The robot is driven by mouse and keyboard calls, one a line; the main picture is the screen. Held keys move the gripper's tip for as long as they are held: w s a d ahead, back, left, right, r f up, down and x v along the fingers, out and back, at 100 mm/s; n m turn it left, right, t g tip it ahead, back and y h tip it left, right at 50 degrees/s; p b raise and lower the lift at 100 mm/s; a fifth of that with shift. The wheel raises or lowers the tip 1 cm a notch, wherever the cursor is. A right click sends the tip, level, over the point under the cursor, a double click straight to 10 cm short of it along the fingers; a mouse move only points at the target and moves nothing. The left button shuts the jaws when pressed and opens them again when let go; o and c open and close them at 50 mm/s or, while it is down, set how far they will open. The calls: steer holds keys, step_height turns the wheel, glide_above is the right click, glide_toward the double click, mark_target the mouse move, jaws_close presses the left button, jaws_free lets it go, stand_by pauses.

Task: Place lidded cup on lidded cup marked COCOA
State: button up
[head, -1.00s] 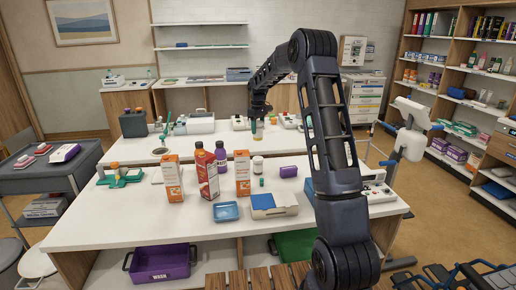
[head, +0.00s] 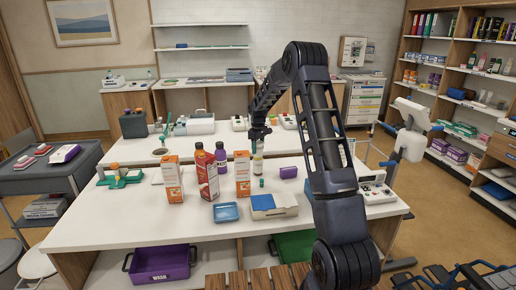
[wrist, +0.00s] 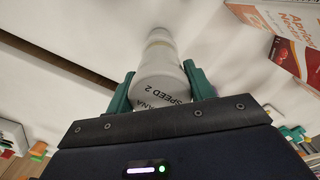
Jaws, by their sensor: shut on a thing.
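My gripper (head: 258,137) is over the middle of the table (head: 130,222), pointing down. In the head view a white lidded cup (head: 258,167) stands upright right below the gripper. I cannot tell whether the held cup touches it. No COCOA marking is legible.
Orange-and-white cartons (head: 243,175), a red carton (head: 207,178) and a purple-labelled bottle (head: 221,160) stand close left. A small green-topped vial (head: 262,183) is in front.

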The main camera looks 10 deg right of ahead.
steer(key=o, duration=1.1)
steer(key=shift+f, duration=0.1)
